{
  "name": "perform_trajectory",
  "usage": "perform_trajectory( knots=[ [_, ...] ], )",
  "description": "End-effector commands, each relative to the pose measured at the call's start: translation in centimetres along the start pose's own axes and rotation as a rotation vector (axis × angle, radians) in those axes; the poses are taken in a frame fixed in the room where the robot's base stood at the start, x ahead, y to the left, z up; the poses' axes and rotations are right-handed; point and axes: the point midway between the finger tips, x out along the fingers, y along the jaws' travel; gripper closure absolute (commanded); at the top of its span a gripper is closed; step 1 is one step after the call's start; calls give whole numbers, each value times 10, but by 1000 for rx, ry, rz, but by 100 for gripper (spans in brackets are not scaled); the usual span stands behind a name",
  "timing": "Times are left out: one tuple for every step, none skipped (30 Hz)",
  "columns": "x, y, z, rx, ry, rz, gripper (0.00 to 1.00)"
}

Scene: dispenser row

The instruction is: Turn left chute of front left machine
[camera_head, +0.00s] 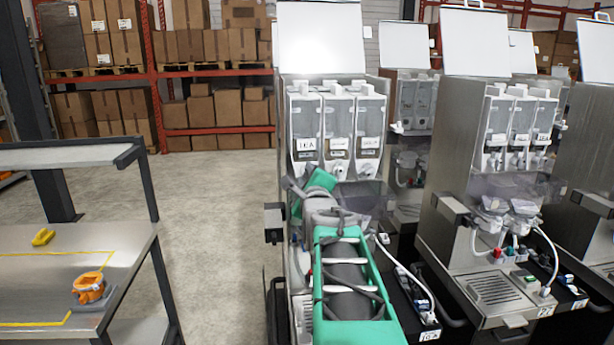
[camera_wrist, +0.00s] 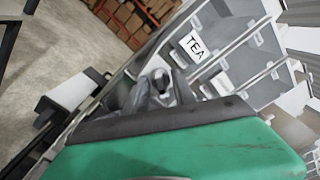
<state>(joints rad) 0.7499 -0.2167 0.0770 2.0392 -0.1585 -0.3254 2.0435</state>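The front left machine (camera_head: 372,118) has three white canisters side by side, the left one (camera_head: 305,128) labelled TEA. In the wrist view the TEA canister (camera_wrist: 213,62) appears tilted, with the pale left chute (camera_wrist: 160,79) below it. My gripper (camera_head: 299,190) is at the machine's front, just under the TEA canister. In the wrist view my gripper (camera_wrist: 160,92) has its grey fingers apart, one on either side of the chute; contact cannot be made out. My arm hides the left chute and much of the lower front in the head view.
A second dispenser (camera_head: 452,210) stands to the right, with more behind. A metal table (camera_head: 40,280) at the left holds an orange item (camera_head: 89,288) and a yellow one (camera_head: 43,237). Bare floor (camera_head: 210,220) lies between table and machine. Shelves with boxes line the back.

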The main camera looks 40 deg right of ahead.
Motion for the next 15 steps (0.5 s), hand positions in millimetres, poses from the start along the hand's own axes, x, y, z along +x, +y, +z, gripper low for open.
perform_trajectory(
  knots=[
    [0, 0, 0, 0, 0, 0, 74],
    [0, 0, 0, 0, 0, 0, 76],
    [0, 0, 0, 0, 0, 0, 80],
    [0, 0, 0, 0, 0, 0, 82],
    [0, 0, 0, 0, 0, 0, 84],
    [0, 0, 0, 0, 0, 0, 88],
    [0, 0, 0, 0, 0, 0, 90],
    [0, 0, 0, 0, 0, 1, 93],
    [0, 0, 0, 0, 0, 1, 96],
    [0, 0, 0, 0, 1, 1, 98],
    [0, 0, 0, 0, 1, 1, 100],
    [0, 0, 0, 0, 1, 1, 100],
    [0, 0, 0, 0, 1, 1, 100],
    [0, 0, 0, 0, 1, 1, 100],
    [0, 0, 0, 0, 1, 1, 100]
  ],
)
